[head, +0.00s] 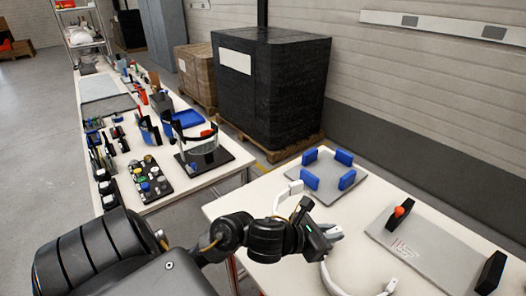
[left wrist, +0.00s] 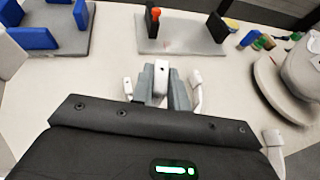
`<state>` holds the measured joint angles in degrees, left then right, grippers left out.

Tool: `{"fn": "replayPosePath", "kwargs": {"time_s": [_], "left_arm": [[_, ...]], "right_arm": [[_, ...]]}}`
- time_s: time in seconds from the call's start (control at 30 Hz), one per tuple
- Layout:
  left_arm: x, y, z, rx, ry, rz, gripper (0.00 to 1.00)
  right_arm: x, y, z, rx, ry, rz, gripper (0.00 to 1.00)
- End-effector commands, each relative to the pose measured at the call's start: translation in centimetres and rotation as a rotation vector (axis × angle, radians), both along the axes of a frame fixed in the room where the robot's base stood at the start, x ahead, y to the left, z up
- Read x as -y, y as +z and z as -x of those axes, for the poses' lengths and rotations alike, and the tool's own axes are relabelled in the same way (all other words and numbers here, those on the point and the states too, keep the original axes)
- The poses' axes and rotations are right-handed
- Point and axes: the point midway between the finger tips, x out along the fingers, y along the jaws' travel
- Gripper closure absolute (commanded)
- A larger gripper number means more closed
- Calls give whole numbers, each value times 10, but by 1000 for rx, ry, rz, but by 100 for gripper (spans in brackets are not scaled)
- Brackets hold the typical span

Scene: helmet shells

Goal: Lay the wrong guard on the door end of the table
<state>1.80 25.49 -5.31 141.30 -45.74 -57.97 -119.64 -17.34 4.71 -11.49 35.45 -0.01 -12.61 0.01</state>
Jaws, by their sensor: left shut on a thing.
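My left gripper (head: 328,233) is over the near table, shut on a white piece that looks like a guard (left wrist: 160,78), which stands between its fingers in the left wrist view. A curved white strip (head: 287,196) shows just behind my wrist in the head view. Another white curved band (head: 346,290) shows below the gripper at the bottom edge. I cannot tell whether these belong to the held piece. In the left wrist view a white part (left wrist: 196,92) is close beside the right finger. My right gripper is not in view.
A grey plate with blue blocks (head: 325,190) and a grey fixture with a red knob (head: 420,255) stand on the near table (head: 235,207). Pale shells (left wrist: 285,88) are at the right in the left wrist view. A second table (head: 185,184) holds visors and tools; a black-wrapped pallet (head: 285,95) stands behind.

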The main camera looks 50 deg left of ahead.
Motion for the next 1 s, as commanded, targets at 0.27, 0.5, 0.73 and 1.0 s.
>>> {"fn": "replayPosePath", "kwargs": {"time_s": [0.27,0.5,0.73,1.0], "left_arm": [[-13,-12,16,-13,191,14,100],[-19,-18,25,-9,252,4,100],[-20,-19,26,-6,261,-3,100],[-33,-28,21,0,253,-13,100]], "right_arm": [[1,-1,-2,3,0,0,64],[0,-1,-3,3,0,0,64],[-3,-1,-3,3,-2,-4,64],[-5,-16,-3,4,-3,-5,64]]}}
